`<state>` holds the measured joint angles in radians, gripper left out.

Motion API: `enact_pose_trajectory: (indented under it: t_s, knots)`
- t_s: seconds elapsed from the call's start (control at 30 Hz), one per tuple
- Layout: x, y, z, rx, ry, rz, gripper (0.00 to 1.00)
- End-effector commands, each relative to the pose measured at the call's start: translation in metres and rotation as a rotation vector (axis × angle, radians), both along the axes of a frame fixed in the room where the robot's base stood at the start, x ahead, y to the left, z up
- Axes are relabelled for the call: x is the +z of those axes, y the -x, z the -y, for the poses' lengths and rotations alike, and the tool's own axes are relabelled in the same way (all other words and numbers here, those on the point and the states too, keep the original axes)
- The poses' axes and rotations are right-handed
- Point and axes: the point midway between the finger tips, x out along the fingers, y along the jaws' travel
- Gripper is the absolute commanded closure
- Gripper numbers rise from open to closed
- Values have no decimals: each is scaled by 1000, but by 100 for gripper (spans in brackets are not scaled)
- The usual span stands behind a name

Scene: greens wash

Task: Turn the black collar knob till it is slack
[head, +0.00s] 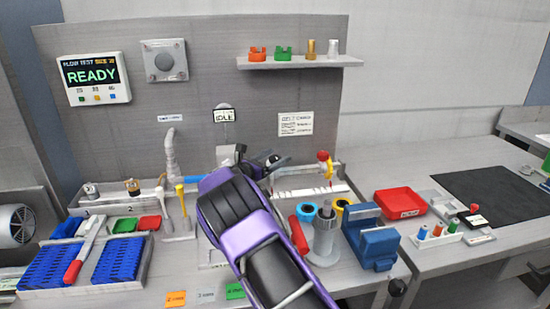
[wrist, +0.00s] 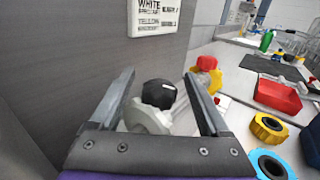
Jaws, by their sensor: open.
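The black collar knob (wrist: 159,93) has a small white mark and sits on a pale grey fitting (wrist: 147,117) in the wrist view. My gripper (wrist: 160,78) is open, with one finger to each side of the knob in the picture. A gap shows between the knob and each finger, so I see no contact. I cannot tell whether the fingertips reach as deep as the knob. In the head view my purple and black arm reaches over the bench to my gripper (head: 257,158) near the back panel, hiding most of the fitting.
A red and yellow valve (head: 325,163) stands close to the right of my gripper. A grey holder (head: 324,240), blue block (head: 371,237) and red tray (head: 400,203) are further right. Blue racks (head: 117,259) lie left. The back panel (wrist: 60,60) is close on the left.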

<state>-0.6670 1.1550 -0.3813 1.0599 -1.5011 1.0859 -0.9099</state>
Motion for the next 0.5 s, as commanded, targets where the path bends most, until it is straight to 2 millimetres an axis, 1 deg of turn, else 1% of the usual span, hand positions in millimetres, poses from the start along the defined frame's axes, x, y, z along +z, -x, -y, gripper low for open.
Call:
enact_pose_trajectory:
  t_s: [0.17,0.3,0.5]
  knots:
    - [21,0,0,0,-2,3,20]
    - [50,0,0,1,-2,5,20]
    - [84,0,0,0,-3,3,20]
